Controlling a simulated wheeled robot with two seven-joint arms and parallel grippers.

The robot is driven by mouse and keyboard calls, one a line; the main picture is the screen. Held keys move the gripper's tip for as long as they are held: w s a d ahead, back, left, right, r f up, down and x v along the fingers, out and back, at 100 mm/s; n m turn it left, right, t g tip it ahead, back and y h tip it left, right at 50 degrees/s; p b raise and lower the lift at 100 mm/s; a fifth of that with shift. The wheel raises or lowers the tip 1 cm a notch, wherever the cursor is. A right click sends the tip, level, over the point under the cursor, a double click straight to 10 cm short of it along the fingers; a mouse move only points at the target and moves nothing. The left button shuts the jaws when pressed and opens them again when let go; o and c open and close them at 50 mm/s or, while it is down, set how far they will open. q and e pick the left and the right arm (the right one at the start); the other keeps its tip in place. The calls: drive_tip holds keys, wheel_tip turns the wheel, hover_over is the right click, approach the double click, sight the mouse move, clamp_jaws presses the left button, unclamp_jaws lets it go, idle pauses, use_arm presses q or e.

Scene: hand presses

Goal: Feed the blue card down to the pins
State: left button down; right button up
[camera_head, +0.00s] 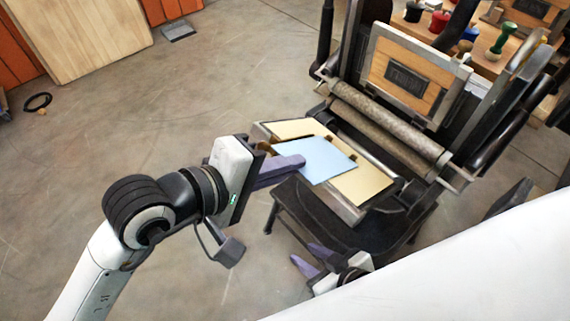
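The light blue card (325,160) is over the cream sheet (362,185) on the press's tilted bed, covering its middle. My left gripper (298,162) reaches in from the left, its purple fingers closed together over the card's left edge; they appear to pinch it. Whether the card touches the sheet, I cannot tell. A small dark bit at the card's upper right edge (352,156) may be a pin; no other pin is clear. My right gripper (314,259) is lower, in front of the press, with its two purple fingers apart and nothing between them.
The hand press (388,130) has a long roller above the bed and a wood-backed plate (412,79) behind. Dark side arms flank it. Ink jars and a green-handled stamp (503,37) stand on a shelf behind. A white surface fills the lower right.

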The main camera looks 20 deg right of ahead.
drive_tip(key=shift+s, duration=0.1)
use_arm(q)
drive_tip(key=c, duration=2)
unclamp_jaws()
use_arm(e)
drive_tip(key=shift+s+d+f, duration=0.1)
drive_tip(key=shift+f, duration=0.05)
drive_tip(key=shift+f, duration=0.15)
use_arm(q)
drive_tip(key=shift+a, duration=0.1)
use_arm(e)
drive_tip(key=shift+w, duration=0.25)
use_arm(q)
drive_tip(key=shift+p+v, duration=0.3)
drive_tip(key=shift+v, duration=1.9)
use_arm(e)
drive_tip(key=shift+s+r, duration=0.3)
drive_tip(key=shift+r, duration=0.05)
drive_tip(key=shift+w, duration=0.1)
